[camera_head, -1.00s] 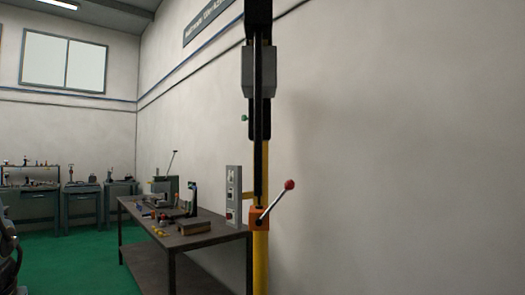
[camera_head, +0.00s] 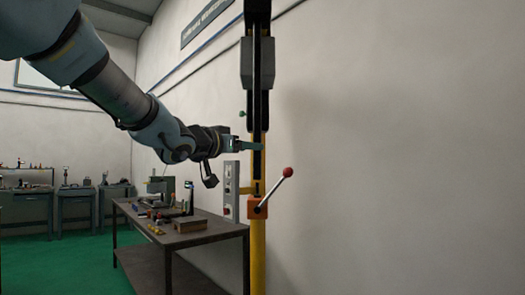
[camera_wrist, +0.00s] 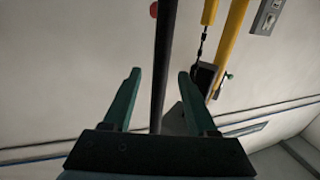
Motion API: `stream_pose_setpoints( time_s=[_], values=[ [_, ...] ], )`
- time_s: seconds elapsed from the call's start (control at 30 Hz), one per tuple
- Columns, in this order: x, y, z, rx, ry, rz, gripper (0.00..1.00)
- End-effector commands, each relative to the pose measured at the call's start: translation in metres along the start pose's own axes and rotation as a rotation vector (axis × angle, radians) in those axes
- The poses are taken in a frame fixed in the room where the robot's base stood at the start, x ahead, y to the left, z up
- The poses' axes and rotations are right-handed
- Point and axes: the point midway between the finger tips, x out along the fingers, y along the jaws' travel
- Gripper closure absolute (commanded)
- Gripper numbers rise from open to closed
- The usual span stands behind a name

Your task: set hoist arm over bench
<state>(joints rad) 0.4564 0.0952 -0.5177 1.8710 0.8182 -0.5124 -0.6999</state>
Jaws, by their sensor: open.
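The hoist has a yellow post (camera_head: 258,235), a black top part (camera_head: 257,12) and a grey box (camera_head: 259,65), with a dark vertical bar (camera_head: 257,110) below. An orange block (camera_head: 258,207) with a red-knobbed lever (camera_head: 277,191) is on the post. My gripper (camera_head: 258,147) is open, its fingers at the bar. In the wrist view, the dark bar (camera_wrist: 162,60) runs between the open fingers of my gripper (camera_wrist: 159,72), with gaps on both sides; its depth between them is unclear. The bench (camera_head: 205,237) stands left of the post.
Tools and a wooden block (camera_head: 189,223) lie on the bench. A grey control box (camera_head: 231,190) is beside the post. The wall is close behind. More workbenches (camera_head: 76,205) stand at the far left. Green floor (camera_head: 70,255) is open between them.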

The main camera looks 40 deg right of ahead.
Motion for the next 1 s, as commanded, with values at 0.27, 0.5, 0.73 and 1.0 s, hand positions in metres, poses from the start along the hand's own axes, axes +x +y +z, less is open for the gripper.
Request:
stream_pose_setpoints(
  time_s=[0.27,0.5,0.73,1.0],
  values=[
    [0.053,0.000,0.000,-0.004,-0.002,0.002,0.42],
    [0.076,-0.001,0.000,-0.002,-0.001,-0.002,0.42],
    [0.079,-0.001,0.001,0.001,-0.002,-0.003,0.42],
    [0.079,-0.001,0.001,0.000,-0.002,-0.003,0.60]
  ],
)
